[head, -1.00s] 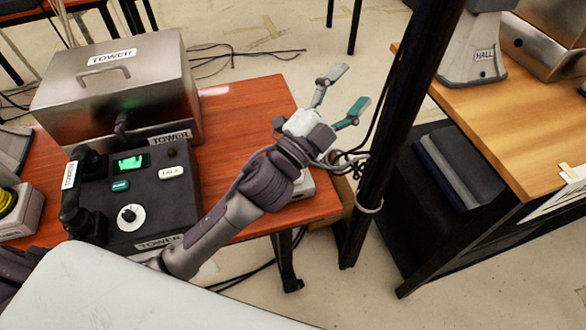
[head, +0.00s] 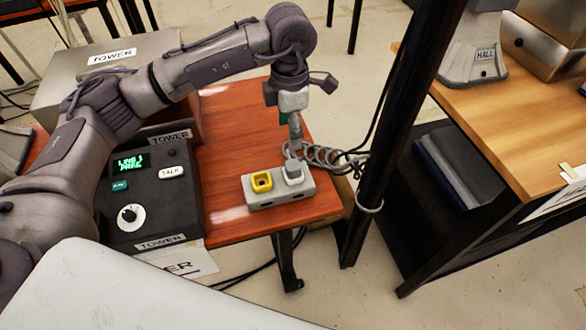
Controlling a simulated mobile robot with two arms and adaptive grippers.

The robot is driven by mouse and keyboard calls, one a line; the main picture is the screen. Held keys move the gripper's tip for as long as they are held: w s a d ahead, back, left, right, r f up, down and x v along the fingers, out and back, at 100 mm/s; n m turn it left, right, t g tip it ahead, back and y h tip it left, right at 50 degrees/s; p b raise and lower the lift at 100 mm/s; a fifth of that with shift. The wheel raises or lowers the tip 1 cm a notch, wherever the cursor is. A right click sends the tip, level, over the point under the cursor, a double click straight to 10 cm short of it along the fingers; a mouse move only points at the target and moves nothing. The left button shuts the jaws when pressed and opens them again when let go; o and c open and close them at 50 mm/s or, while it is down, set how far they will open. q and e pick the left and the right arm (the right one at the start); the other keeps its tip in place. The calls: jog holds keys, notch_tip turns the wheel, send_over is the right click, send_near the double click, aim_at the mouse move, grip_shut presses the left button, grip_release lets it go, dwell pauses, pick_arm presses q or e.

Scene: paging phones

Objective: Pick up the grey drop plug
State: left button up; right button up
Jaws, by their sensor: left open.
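The grey drop plug (head: 292,169) sits upright at the right-hand socket of a light grey socket block (head: 270,203) near the red table's right edge. A grey coiled cord (head: 326,156) runs right from beside it towards the black post. My left gripper (head: 295,145) points down just above the plug, open. One grey finger shows at the plug's top; the other finger is mostly hidden behind the gripper. I cannot tell whether the finger touches the plug. My right gripper is not in view.
A yellow socket (head: 261,182) is on the block, left of the plug. The dark TOWER console (head: 155,205) with a lit green screen stands left. A black post (head: 385,140) rises at the right. The red tabletop (head: 232,150) is bare between console and block.

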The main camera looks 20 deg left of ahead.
pick_arm(q)
jog(key=p, duration=0.1)
send_over(293, 164)
jog(key=f, duration=0.7)
jog(key=shift+s+a, duration=0.2)
jog(key=shift+s, duration=0.05)
jog(key=shift+d+f, duration=0.1)
jog(key=shift+f, duration=0.5)
jog(key=f+p, duration=0.1)
jog(key=f, duration=0.3)
jog(key=shift+w+d+f+p, duration=0.1)
jog(key=shift+w+f+p, duration=0.15)
jog(key=shift+p, duration=0.1)
jog(key=c, duration=1.3)
jog(key=shift+o, duration=0.2)
jog(key=shift+r, duration=0.1)
